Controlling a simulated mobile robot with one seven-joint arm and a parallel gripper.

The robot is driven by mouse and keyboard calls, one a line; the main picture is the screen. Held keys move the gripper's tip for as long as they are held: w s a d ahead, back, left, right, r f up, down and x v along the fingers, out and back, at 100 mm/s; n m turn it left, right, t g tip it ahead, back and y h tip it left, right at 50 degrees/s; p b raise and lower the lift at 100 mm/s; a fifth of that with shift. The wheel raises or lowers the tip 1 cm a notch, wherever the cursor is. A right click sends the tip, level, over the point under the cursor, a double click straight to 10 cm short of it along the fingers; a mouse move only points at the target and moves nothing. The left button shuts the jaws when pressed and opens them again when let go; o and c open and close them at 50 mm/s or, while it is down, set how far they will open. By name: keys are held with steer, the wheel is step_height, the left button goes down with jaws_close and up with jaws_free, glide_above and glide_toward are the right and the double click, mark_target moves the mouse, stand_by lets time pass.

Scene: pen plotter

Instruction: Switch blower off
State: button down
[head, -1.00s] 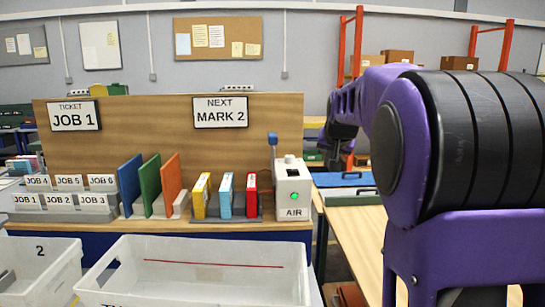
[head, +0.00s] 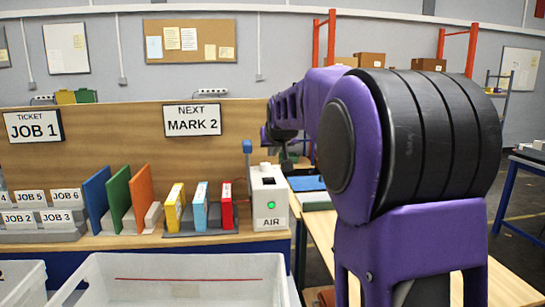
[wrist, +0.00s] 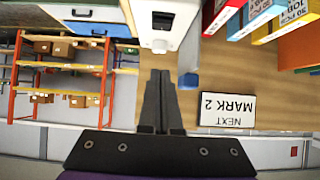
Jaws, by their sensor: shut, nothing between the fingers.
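The blower is a white box marked AIR (head: 262,222) at the right end of the bench in the head view. A small lamp on its front (head: 271,205) glows green. A lever with a blue knob (head: 247,147) stands upright at its left side. In the wrist view, which is upside down, the white box (wrist: 178,38) is ahead of the fingers and the blue knob (wrist: 189,81) is just right of them. My gripper (wrist: 160,73) is shut and empty. In the head view its tip (head: 287,164) is small and dark, near the box; contact is not clear.
Coloured boards (head: 119,196) and yellow, blue and red cartridges (head: 200,208) stand left of the blower. A wooden panel (head: 100,135) with signs rises behind. White bins (head: 180,267) are in front. A lower table (head: 322,222) lies to the right.

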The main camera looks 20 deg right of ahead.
glide_above(270, 180)
steer(key=f, duration=0.4)
steer(key=shift+s+a+f, duration=0.1)
steer(key=shift+s, duration=0.2)
step_height(270, 180, down, 2)
steer(key=shift+f, duration=0.2)
steer(key=shift+s+a+f+b, duration=0.1)
steer(key=shift+s+f+b, duration=0.3)
steer(key=shift+f, duration=0.4)
steer(key=shift+s+f, duration=0.1)
steer(key=shift+s+f+b, duration=0.25)
steer(key=shift+f+b, duration=0.4)
steer(key=shift+b, duration=0.15)
steer(key=shift+r, duration=0.25)
steer(key=shift+r+p, duration=0.7)
